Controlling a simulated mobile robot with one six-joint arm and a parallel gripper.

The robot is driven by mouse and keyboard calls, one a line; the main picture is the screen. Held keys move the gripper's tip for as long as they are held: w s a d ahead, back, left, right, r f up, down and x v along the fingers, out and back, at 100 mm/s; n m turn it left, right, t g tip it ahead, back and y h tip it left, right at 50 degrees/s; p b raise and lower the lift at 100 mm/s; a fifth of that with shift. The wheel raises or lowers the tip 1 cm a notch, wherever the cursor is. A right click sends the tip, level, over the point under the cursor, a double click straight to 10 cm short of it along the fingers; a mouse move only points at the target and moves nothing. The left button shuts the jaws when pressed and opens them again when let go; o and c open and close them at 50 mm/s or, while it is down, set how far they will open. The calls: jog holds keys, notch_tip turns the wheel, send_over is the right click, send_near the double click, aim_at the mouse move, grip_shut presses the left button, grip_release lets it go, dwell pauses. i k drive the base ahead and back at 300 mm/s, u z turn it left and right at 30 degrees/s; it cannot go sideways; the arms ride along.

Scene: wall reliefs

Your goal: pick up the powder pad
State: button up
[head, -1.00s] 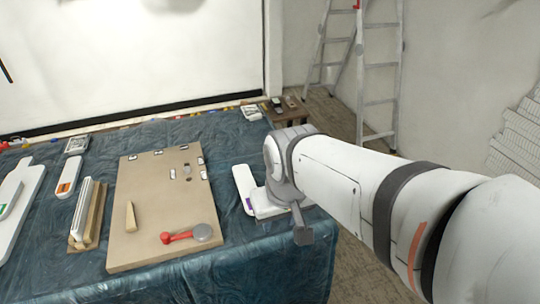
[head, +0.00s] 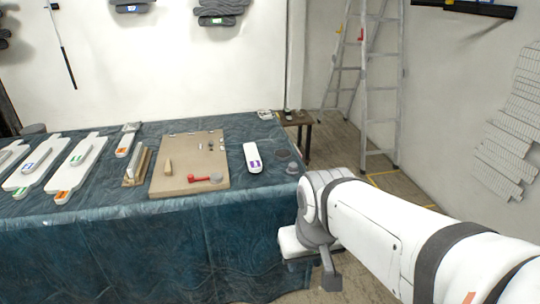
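A dark, flat round pad (head: 283,154) lies at the right end of the blue-covered table, and I take it to be the powder pad, though it is too small to be sure. A small grey rounded piece (head: 292,168) sits just in front of it, close to the table's right edge. My gripper (head: 306,258) is in front of the table's right corner, nearer to me than both pieces and apart from them. Its fingers are mostly hidden by its own body, so its opening does not show.
The table (head: 235,190) holds a white block with a purple label (head: 253,158), a tan board with a red-handled piece (head: 190,165), and several white paddles (head: 80,160) at the left. A small wooden table (head: 297,119) and a ladder (head: 380,90) stand behind at right.

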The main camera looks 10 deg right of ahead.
aim_at(292, 170)
jog(key=z, duration=1.2)
jog(key=i, duration=1.7)
jog(key=u, duration=1.25)
